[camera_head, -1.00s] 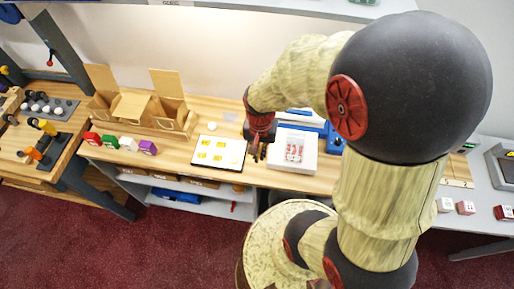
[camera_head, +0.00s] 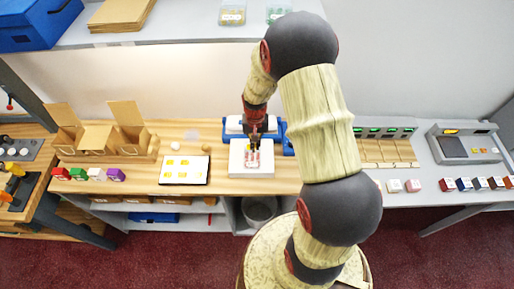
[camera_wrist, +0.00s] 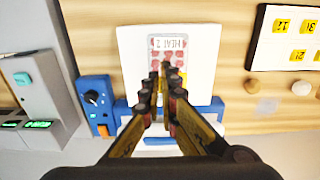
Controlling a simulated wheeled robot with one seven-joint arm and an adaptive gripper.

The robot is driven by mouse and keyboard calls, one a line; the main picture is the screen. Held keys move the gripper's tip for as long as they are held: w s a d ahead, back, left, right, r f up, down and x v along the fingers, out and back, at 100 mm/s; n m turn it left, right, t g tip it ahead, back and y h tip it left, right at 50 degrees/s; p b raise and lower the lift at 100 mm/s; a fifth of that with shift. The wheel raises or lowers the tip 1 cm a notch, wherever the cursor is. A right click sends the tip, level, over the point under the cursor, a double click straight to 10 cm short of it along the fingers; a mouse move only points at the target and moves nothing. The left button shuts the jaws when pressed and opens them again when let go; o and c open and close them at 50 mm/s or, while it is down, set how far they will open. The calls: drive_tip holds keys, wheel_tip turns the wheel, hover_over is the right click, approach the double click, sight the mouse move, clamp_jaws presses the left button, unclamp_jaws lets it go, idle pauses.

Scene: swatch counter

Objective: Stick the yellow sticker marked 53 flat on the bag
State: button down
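The bag (camera_wrist: 155,47), clear with pink-red items and a label reading "HEAT 2" upside down, lies on a white block in the wrist view. It also shows in the head view (camera_head: 251,162). My gripper (camera_wrist: 166,72) is over the bag's near part, its fingertips drawn close together. A small yellow patch (camera_wrist: 183,77), apparently the yellow sticker, shows at the fingertips against the bag; its number is hidden. I cannot tell whether it touches the bag. The sticker sheet (camera_head: 182,182) with several yellow stickers lies left of the block in the head view.
The white block (camera_head: 237,170) stands before a blue device (camera_wrist: 206,111) with a dial panel (camera_wrist: 94,97). Coloured cubes (camera_head: 97,174) and open cardboard boxes (camera_head: 99,136) stand left. A grey scale-like machine (camera_head: 462,146) is at right. Counter between cubes and sheet is clear.

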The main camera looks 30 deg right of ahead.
drive_tip(key=shift+f+b, duration=2.1)
drive_tip(key=shift+f, duration=1.3)
drive_tip(key=shift+f, duration=0.4)
drive_tip(key=c, duration=2.6)
unclamp_jaws()
drive_tip(key=o, duration=0.4)
drive_tip(key=shift+o, duration=0.4)
wheel_tip(320, 180, up, 12)
drive_tip(key=shift+r, duration=0.15)
wheel_tip(320, 180, up, 5)
drive_tip(key=p, duration=0.3)
hover_over(256, 158)
drive_tip(key=shift+s+a, duration=0.1)
drive_tip(key=shift+a, duration=0.05)
